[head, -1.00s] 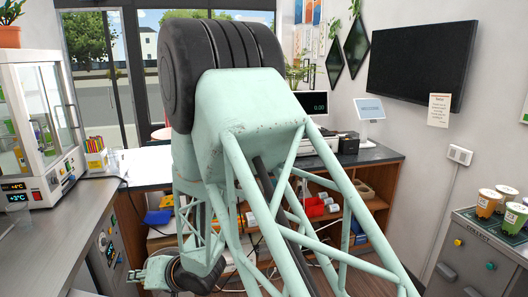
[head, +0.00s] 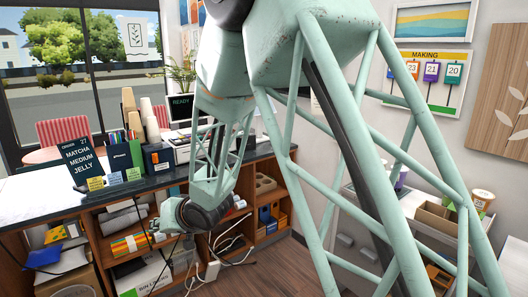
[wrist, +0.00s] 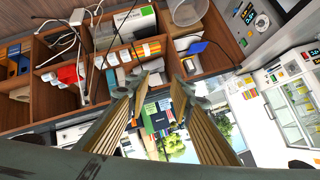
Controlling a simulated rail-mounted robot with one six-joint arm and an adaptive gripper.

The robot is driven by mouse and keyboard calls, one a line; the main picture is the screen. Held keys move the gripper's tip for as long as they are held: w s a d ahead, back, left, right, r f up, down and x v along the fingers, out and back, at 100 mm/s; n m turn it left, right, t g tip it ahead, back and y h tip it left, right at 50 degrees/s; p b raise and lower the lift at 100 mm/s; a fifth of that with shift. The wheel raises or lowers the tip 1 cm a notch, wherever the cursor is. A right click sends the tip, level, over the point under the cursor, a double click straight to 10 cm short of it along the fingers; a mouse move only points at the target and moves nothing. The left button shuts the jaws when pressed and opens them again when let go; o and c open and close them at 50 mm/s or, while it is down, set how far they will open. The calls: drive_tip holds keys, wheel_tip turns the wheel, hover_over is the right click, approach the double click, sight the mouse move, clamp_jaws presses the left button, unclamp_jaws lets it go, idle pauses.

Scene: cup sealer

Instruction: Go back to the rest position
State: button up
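My gripper (wrist: 163,88) shows in the wrist view with its two ridged fingers spread apart. The gap between them is empty, and only the counter and shelves show through it. In the head view, my mint-green arm crosses the middle and right of the picture. Its far end hangs in front of the open shelves (head: 120,213) below the back counter. The fingers are too small to make out there. I see nothing held.
The back counter (head: 30,190) carries a menu sign (head: 78,160), stacked cups (head: 150,122) and a screen (head: 182,108). A lidded cup (head: 482,198) stands at the right by a cardboard box (head: 437,219). Wooden floor (head: 285,268) shows below.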

drive_tip(key=w+d+r+m+t+h, duration=0.1)
drive_tip(key=w+d+r, duration=0.15)
drive_tip(key=d, duration=0.25)
drive_tip(key=w+d+r, duration=0.2)
drive_tip(key=w+d, duration=0.1)
drive_tip(key=d, duration=0.2)
drive_tip(key=s+d+r+m+h, duration=0.15)
drive_tip(key=d+r, duration=0.25)
drive_tip(key=d, duration=0.5)
drive_tip(key=s+d+r+h, duration=0.2)
drive_tip(key=s+d+r, duration=0.15)
drive_tip(key=d, duration=0.65)
drive_tip(key=s+d+r+m+h+b, duration=0.1)
drive_tip(key=s+d+r+h+b, duration=0.35)
drive_tip(key=s+d, duration=1)
drive_tip(key=s+d+g, duration=0.2)
drive_tip(key=s+d, duration=0.3)
drive_tip(key=s, duration=1)
drive_tip(key=s+d+r+g+p, duration=0.1)
drive_tip(key=s+d, duration=0.5)
drive_tip(key=s, duration=1)
drive_tip(key=shift+s+r+m+g+y, duration=0.2)
drive_tip(key=shift+s+m+g+y, duration=0.1)
drive_tip(key=shift+m+g, duration=0.1)
drive_tip(key=shift+w, duration=0.15)
